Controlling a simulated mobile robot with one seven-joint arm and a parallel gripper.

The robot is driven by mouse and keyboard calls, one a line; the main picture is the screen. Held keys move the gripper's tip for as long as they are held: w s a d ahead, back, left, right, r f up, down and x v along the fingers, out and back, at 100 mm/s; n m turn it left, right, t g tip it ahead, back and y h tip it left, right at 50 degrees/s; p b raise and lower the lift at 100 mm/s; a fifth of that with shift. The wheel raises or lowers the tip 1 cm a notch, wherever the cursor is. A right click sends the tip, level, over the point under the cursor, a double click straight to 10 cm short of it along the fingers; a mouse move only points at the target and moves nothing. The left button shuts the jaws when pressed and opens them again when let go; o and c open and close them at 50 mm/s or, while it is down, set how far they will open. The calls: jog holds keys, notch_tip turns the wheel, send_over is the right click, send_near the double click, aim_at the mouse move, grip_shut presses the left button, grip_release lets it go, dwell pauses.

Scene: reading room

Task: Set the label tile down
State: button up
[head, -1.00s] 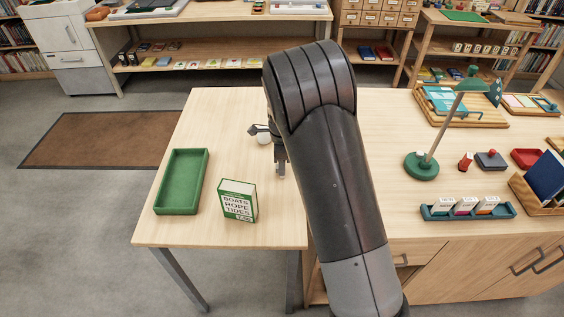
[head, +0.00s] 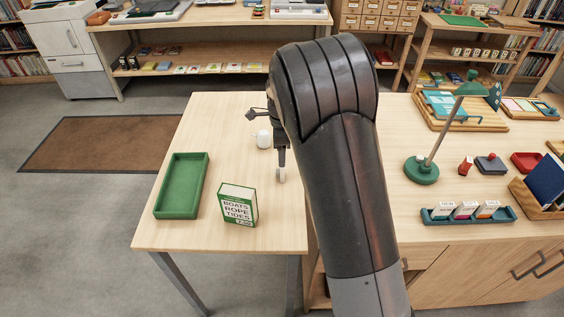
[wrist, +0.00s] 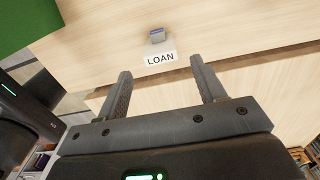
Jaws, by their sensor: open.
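The label tile (wrist: 160,57), white with the word LOAN, is on the pale wooden table just beyond my fingertips in the wrist view. A small grey-blue piece shows directly behind it. My gripper (wrist: 160,70) is open, with one finger to each side of the tile's line and bare wood visible between tile and fingers. In the head view the gripper (head: 281,160) is partly hidden by my arm. A small white shape, seemingly the tile (head: 282,175), shows just below it.
A green-and-white book (head: 238,205) stands to the left of the gripper, with an empty green tray (head: 203,187) further left. A white rounded thing (head: 264,139) is close behind the gripper. A green lamp (head: 422,168) and a blue rack with tiles (head: 440,214) are to the right.

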notch_tip(320, 180, up, 5)
jog(key=s+d+r+n+t+y, duration=0.1)
jog(key=s+d+r+n+t, duration=0.1)
jog(key=s+d+r+n, duration=0.9)
jog(key=s+d+r+n+t, duration=0.1)
jog(key=s+n, duration=0.1)
jog(key=s, duration=0.5)
jog(key=s+d+r+n+t, duration=0.1)
jog(key=s+n, duration=0.1)
jog(key=s, duration=0.5)
jog(key=s+d+r+n+t+h, duration=0.1)
jog(key=s+d+n, duration=0.1)
jog(key=s, duration=0.5)
jog(key=shift+n+t, duration=0.3)
jog(key=shift+n, duration=0.2)
